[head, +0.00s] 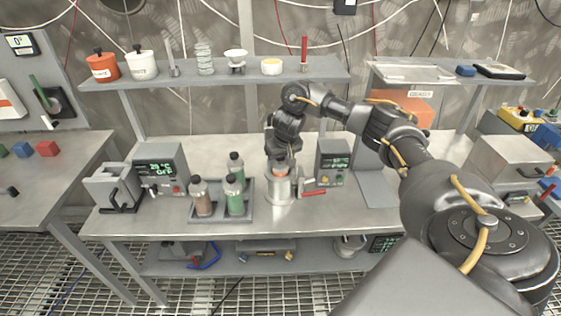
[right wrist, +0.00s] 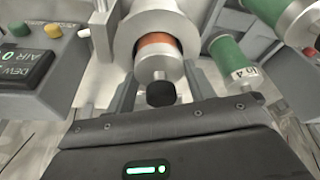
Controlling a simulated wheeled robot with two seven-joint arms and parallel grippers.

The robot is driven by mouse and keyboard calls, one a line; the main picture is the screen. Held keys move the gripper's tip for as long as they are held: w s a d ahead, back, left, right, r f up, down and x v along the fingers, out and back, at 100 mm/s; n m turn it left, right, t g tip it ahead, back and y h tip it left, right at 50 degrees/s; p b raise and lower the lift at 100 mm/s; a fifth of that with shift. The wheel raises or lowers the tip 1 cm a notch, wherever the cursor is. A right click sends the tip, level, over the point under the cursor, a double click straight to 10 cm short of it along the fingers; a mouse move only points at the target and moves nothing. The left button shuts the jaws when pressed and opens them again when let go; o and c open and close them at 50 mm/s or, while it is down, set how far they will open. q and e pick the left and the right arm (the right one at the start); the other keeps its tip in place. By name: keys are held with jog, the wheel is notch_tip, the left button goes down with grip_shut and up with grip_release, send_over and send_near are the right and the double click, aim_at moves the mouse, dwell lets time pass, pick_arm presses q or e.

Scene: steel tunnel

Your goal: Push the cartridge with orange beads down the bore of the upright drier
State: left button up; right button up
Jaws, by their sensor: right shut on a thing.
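The upright drier (head: 279,190) is a pale metal cylinder standing near the front of the bench. The cartridge with orange beads (right wrist: 155,42) shows in the right wrist view, with its metal end cap and a dark knob towards me. Its orange part is partly inside the drier's round mouth (right wrist: 124,40), with a band still showing outside. My right gripper (head: 281,158) is above the drier in the head view, pointing down. In the right wrist view its fingers (right wrist: 160,92) are shut on the cartridge at the knob end. The cartridge's lower part is hidden. My left gripper is not in view.
A grey tray (head: 219,212) with green and brown cartridges (head: 203,197) stands just left of the drier. A meter box (head: 333,163) and a red-handled clamp (head: 313,193) are close on the right. A shelf (head: 215,75) runs above the back of the bench.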

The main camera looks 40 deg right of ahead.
jog(key=o, duration=1.6)
jog(key=shift+f, duration=0.15)
jog(key=shift+c, duration=0.2)
jog(key=shift+r, duration=0.4)
jog(key=p+v, duration=0.4)
jog(key=v, duration=0.7)
jog(key=shift+s+r, duration=0.2)
jog(key=shift+r, duration=0.05)
jog(key=shift+a+f, duration=0.1)
jog(key=shift+a, duration=0.05)
